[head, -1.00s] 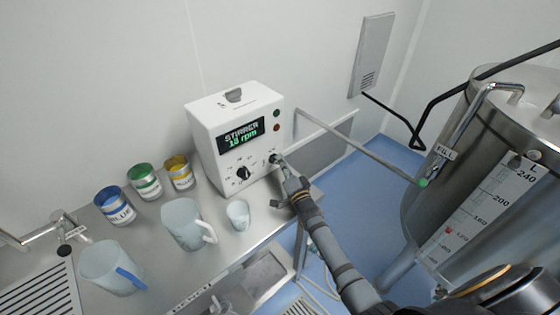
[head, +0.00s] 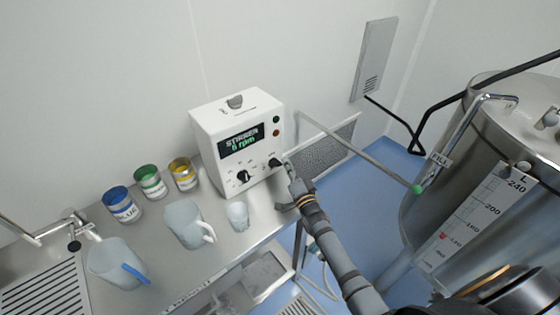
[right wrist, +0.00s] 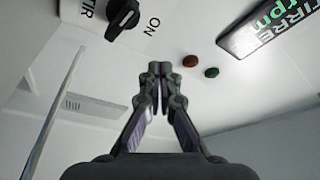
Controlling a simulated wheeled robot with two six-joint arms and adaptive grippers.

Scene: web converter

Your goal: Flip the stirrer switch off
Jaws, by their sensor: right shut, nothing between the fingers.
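The white stirrer box (head: 236,145) stands on the metal bench, its lit display (head: 241,143) reading about 6 rpm in the head view. A black stirrer switch (head: 274,162) sits low on the right of its front. It also shows in the right wrist view (right wrist: 122,18), with "ON" lettering beside it; I cannot tell which setting it points to. My right gripper (head: 290,171) is shut and empty, just right of the switch and apart from it. It also shows in the right wrist view (right wrist: 157,72). My left gripper is not in view.
A second black knob (head: 243,177) sits left of the switch. A steel tank (head: 475,210) stands at the right; a thin pipe (head: 360,156) runs behind my gripper.

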